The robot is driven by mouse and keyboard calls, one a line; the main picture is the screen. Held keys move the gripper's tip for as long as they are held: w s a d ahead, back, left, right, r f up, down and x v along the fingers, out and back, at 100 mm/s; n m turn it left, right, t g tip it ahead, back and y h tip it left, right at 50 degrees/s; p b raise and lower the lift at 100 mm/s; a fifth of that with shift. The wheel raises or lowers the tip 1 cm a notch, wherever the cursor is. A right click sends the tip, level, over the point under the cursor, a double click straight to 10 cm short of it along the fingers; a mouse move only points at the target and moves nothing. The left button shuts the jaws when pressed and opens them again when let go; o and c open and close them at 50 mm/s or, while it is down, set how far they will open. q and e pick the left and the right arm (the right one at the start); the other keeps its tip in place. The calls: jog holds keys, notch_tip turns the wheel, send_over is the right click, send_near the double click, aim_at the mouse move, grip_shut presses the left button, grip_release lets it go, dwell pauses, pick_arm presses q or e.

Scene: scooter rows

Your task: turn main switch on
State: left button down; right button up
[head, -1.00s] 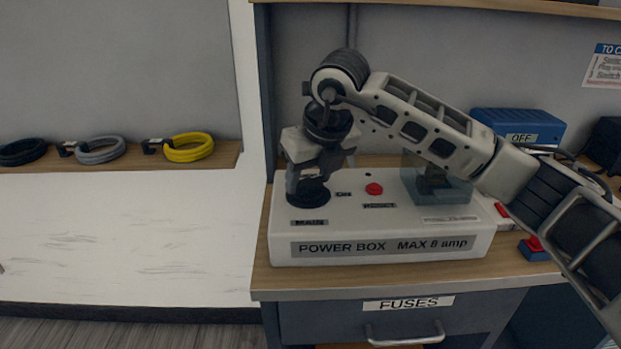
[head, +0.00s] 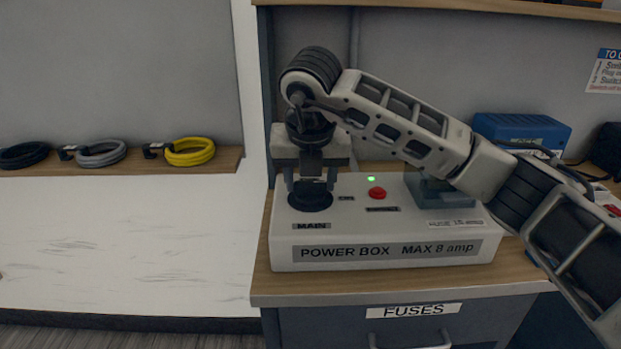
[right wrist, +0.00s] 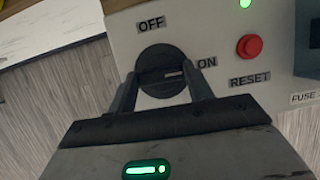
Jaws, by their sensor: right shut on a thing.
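The white power box (head: 440,228) stands on the wooden bench top. Its main switch is a dark round knob (head: 308,203) above the MAIN label; in the right wrist view the knob (right wrist: 160,60) sits between the OFF and ON labels. My right gripper (head: 310,183) points down at the knob, and in the right wrist view its fingers (right wrist: 163,78) are shut on the knob's raised grip, which lies roughly level and faces the ON label. A green light (head: 371,179) is lit on the box, above the red reset button (head: 377,193). My left gripper is not in view.
A clear dark fuse cover (head: 440,190) stands on the box's right, partly behind my right arm. A blue unit (head: 522,131) is behind on the right. Coiled cables, one yellow (head: 190,152), lie on the left shelf. A FUSES drawer (head: 415,325) is below.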

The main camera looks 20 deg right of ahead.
jog(key=o, duration=1)
jog(key=p+v, duration=0.2)
jog(key=v, duration=1.4)
jog(key=shift+a, duration=0.1)
jog(key=shift+s+f, duration=0.1)
